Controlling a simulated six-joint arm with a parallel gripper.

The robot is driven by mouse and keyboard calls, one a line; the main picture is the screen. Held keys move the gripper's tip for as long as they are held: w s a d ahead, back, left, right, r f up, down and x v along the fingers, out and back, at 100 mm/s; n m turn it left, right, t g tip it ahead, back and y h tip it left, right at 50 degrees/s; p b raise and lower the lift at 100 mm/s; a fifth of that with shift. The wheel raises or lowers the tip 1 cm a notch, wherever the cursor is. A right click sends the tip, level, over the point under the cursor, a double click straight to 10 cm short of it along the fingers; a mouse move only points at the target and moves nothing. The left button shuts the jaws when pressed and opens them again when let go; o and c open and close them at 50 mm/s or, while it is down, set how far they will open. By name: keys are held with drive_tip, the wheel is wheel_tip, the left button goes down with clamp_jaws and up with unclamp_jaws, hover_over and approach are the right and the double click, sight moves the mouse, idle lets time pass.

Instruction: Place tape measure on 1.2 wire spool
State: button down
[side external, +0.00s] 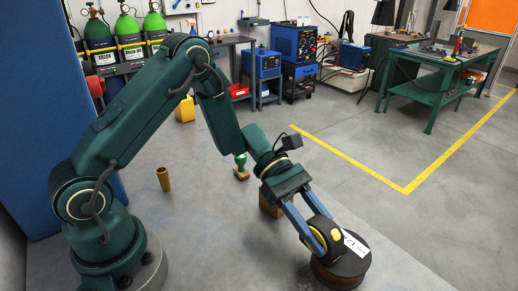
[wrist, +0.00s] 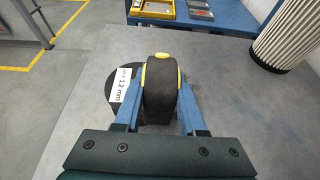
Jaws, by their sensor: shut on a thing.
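My gripper (side external: 305,231) has its two blue fingers shut on the tape measure (side external: 323,234), a black body with yellow parts. The tape measure also shows between the fingers in the wrist view (wrist: 161,92). The 1.2 wire spool (side external: 350,268) is a dark round spool with copper-coloured wire on its side, lying flat. Its white label reads 1.2 mm in the wrist view (wrist: 121,86). In the side view the tape measure overlaps the spool's left top; in the wrist view it covers the spool's right part. I cannot tell whether they touch.
A brown block (side external: 270,207) stands behind the gripper, partly hidden by my arm. A green-handled stamp-like tool (side external: 241,168) and a brass-coloured cylinder (side external: 164,180) stand farther left. In the wrist view, a white ribbed cylinder (wrist: 288,35) and a yellow tray (wrist: 152,8) are at the far side.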

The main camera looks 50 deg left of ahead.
drive_tip(key=shift+c, duration=2.4)
unclamp_jaws()
drive_tip(key=v, duration=1.2)
drive_tip(key=s+a+r+m+t+y, duration=0.1)
drive_tip(key=s+r+m+t+y, duration=0.1)
drive_tip(key=s+m+y, duration=0.4)
drive_tip(key=s+a+r+m+t+y, duration=0.1)
drive_tip(key=s+r+m+t+y, duration=0.2)
drive_tip(key=s+m+y, duration=0.4)
drive_tip(key=shift+a+m+t, duration=0.25)
drive_tip(key=shift+m+t, duration=0.05)
drive_tip(key=shift+m, duration=2.2)
drive_tip(key=shift+r, duration=0.1)
